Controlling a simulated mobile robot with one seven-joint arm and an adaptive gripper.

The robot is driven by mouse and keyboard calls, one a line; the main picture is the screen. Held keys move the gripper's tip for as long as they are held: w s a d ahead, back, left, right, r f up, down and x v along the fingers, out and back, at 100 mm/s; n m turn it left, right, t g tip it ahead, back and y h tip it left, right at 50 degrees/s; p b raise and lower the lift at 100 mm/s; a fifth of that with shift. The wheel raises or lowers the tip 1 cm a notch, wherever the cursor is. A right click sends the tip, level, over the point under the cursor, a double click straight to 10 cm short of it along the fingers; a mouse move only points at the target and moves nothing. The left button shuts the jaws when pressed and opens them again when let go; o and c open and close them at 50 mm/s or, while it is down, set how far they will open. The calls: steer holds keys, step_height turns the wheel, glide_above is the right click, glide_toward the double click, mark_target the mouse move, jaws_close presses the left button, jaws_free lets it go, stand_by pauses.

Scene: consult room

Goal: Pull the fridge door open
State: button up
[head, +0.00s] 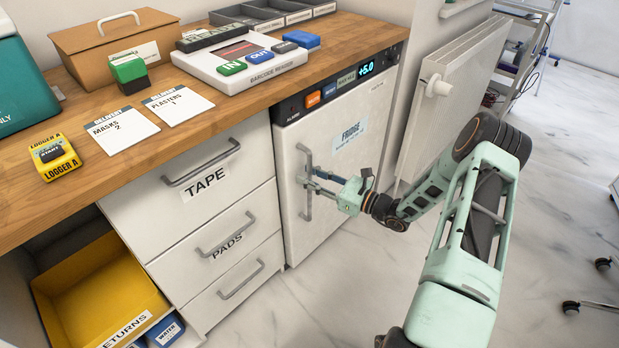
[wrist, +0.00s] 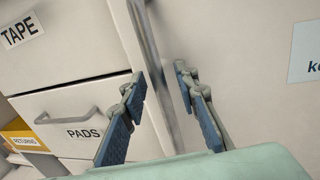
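The small white fridge (head: 352,130) stands under the right end of the counter, its door shut and labelled FRIDGE. A grey vertical bar handle (head: 307,186) is on the left side of the door. My gripper (head: 312,182) reaches in from the right at handle height. In the wrist view its two blue-padded fingers (wrist: 160,84) are spread, with a grey vertical strip between them that looks like the handle (wrist: 168,60). Gaps show beside the fingertips, so the fingers look open around the handle, not closed on it. Exact contact is hard to tell.
Drawers labelled TAPE (head: 205,185) and PADS (head: 228,243) with bar handles adjoin the fridge on the left. A white radiator (head: 450,90) stands to its right, behind my arm. The marble floor (head: 350,280) in front of the fridge is clear.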

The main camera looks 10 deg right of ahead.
jaws_close()
stand_by(0.6)
